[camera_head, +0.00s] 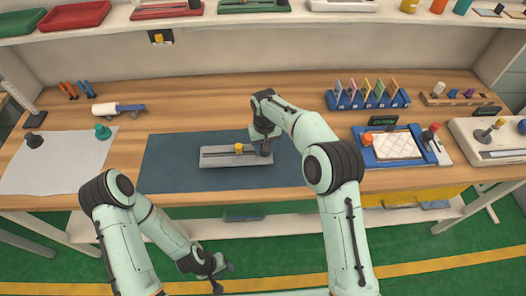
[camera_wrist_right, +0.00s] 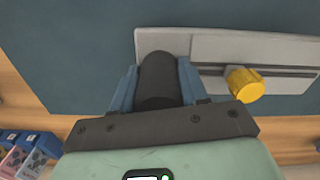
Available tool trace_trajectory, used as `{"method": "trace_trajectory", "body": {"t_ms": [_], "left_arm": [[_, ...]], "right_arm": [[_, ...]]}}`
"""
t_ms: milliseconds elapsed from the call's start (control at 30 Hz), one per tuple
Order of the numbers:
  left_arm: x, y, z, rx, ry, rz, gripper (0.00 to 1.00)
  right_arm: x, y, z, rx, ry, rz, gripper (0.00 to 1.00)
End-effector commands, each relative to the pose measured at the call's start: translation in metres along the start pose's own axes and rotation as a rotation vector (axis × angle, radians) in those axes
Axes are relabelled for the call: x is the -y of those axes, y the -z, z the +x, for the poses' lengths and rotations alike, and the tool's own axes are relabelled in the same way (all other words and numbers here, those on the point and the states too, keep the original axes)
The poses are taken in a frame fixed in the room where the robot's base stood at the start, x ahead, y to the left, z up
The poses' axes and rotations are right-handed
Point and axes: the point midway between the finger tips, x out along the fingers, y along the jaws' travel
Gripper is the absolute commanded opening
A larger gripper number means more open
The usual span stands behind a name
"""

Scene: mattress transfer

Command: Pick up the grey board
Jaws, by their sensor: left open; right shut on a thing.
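The grey board (camera_head: 222,158) is a flat plate with a dark lengthwise slot, a yellow knob (camera_head: 239,148) near its middle and a black upright knob at its right end. It appears to lie on the dark blue mat (camera_head: 170,177). My right gripper (camera_head: 264,146) points down at that right end. In the right wrist view, its blue fingers are shut on the black knob (camera_wrist_right: 158,75), with the board (camera_wrist_right: 208,46) and yellow knob (camera_wrist_right: 245,84) beyond. My left gripper (camera_head: 217,276) is open and empty, low in front of the table.
A white sheet (camera_head: 60,160) with two small knobs lies left of the mat. A blue tray (camera_head: 372,158) stands to the right, and a blue rack (camera_head: 368,101) with coloured pieces stands behind it. A shelf (camera_head: 240,20) with trays crosses the back.

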Motion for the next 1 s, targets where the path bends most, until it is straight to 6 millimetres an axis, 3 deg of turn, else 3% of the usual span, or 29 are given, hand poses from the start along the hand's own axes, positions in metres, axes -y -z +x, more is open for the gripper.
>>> {"method": "trace_trajectory", "body": {"t_ms": [400, 533, 733, 1000], "left_arm": [[0.000, 0.001, -0.001, -0.001, 0.000, 0.000, 0.43], [0.000, 0.001, 0.000, -0.001, 0.000, 0.000, 0.43], [0.000, 0.001, 0.000, -0.001, 0.000, 0.000, 0.43], [0.000, 0.001, 0.000, -0.001, 0.000, 0.000, 0.43]], "right_arm": [[0.001, 0.001, -0.117, -0.009, 0.002, -0.001, 0.00], [0.001, 0.001, -0.145, -0.007, 0.002, -0.001, 0.00], [0.001, 0.001, -0.164, -0.003, 0.001, -0.001, 0.00], [0.001, 0.000, -0.170, -0.002, 0.001, -0.001, 0.00]]}}
